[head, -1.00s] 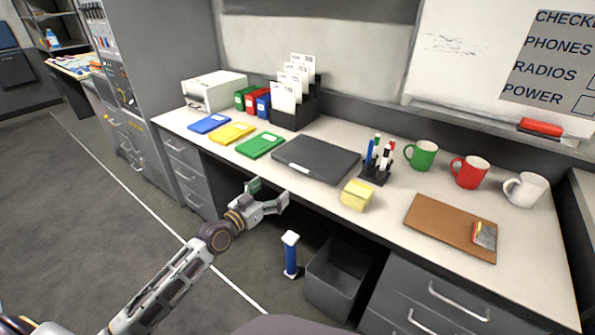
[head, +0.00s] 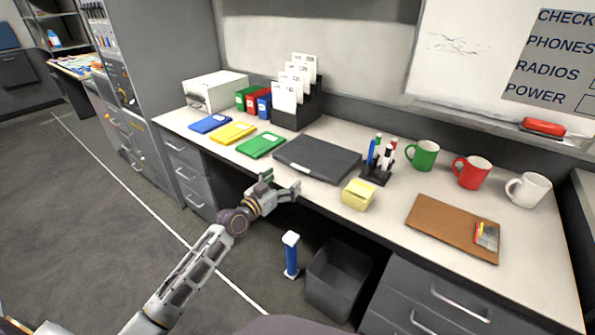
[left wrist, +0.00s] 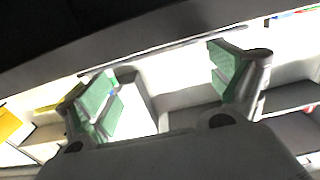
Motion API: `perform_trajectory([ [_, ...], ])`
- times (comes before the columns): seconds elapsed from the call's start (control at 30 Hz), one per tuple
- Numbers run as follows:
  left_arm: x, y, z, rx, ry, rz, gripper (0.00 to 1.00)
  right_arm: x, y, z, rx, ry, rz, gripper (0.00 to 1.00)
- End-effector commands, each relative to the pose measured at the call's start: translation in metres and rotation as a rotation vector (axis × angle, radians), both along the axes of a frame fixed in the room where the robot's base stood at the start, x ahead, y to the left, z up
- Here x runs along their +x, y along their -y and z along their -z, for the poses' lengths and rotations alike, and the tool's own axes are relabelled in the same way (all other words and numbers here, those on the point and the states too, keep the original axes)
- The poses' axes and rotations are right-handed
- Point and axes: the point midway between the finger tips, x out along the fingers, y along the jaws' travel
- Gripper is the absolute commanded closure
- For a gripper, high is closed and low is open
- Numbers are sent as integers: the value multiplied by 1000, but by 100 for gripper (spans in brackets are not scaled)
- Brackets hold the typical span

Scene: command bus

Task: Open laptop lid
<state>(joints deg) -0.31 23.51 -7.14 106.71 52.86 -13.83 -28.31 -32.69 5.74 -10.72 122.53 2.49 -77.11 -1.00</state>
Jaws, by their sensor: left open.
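The laptop (head: 318,157) is a dark grey slab lying flat and closed on the white desk, its front edge near the desk's front edge. My left gripper (head: 283,184) is open and empty, with its fingers at the desk's front edge, just in front of the laptop's front left part. In the left wrist view the two fingers (left wrist: 160,85) with green pads are spread apart with nothing between them. A dark band crosses the top of that view; I cannot tell whether it is the laptop. My right gripper is not in view.
The desk (head: 388,208) also bears a green folder (head: 261,145) left of the laptop, a pen holder (head: 377,170) and yellow notes (head: 357,194) to its right. Mugs and a brown clipboard (head: 452,228) stand further right. A grey bin (head: 337,280) is below.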

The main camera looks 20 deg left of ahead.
Motion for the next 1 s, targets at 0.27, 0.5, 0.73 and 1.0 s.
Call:
perform_trajectory([
  [0.27, 22, 9, 0, -1, 1, 1, 7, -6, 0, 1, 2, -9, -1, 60],
  [0.5, 40, 15, 0, -1, 0, 1, 7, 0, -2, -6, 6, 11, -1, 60],
  [0.73, 58, 21, 1, -1, 0, 0, 7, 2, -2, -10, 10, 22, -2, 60],
  [1.0, 70, 26, 0, -1, 0, 1, 7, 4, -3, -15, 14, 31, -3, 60],
])
